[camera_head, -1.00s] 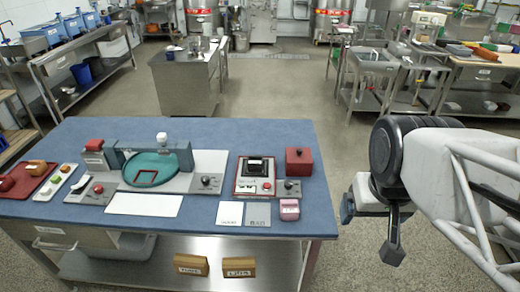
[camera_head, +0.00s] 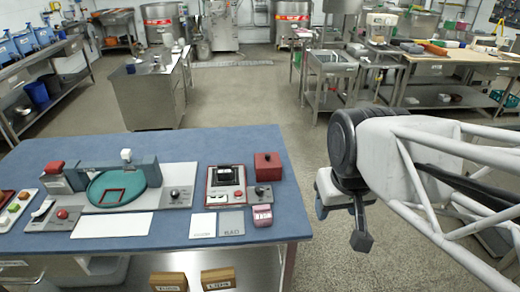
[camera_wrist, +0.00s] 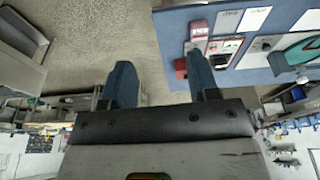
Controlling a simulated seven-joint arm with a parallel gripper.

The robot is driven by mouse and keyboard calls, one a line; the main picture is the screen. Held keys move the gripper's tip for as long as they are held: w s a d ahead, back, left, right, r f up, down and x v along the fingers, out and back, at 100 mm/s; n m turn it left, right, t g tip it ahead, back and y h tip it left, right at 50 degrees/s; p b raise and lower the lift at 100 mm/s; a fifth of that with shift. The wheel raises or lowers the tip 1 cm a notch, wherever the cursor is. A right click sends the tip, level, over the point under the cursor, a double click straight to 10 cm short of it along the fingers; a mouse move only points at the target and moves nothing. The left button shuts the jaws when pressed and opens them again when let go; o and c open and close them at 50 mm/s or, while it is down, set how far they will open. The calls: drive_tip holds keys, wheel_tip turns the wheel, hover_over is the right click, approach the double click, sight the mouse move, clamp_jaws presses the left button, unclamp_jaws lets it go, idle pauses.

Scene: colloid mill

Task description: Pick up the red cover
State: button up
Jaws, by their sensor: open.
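The red cover, seemingly the red box with a small dark knob (camera_head: 267,166), sits at the back right of the blue worktop (camera_head: 190,145). My gripper (camera_head: 341,222) hangs right of the worktop over the floor, apart from the red box. In the wrist view its two blue-grey fingers are wide apart with nothing between them (camera_wrist: 162,75).
Left of the red box is a red-and-grey device (camera_head: 225,187) with a black top. In front are a grey knob unit (camera_head: 258,197) and a pink box (camera_head: 262,215). A machine with a teal bowl (camera_head: 128,192) stands farther left. The floor right of the worktop is clear.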

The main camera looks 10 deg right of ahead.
drive_tip(key=w+r+n, duration=0.1)
drive_tip(key=w+n, duration=0.6)
drive_tip(key=w, duration=0.6)
drive_tip(key=n+g, duration=0.3)
drive_tip(key=n, duration=1.6)
hover_over(268, 156)
drive_tip(key=f, duration=1.6)
drive_tip(key=shift+s+d+f, duration=0.1)
drive_tip(key=shift+s+f, duration=0.1)
drive_tip(key=shift+w+f+n, duration=0.3)
drive_tip(key=shift+w+f, duration=0.1)
drive_tip(key=shift+f, duration=1.3)
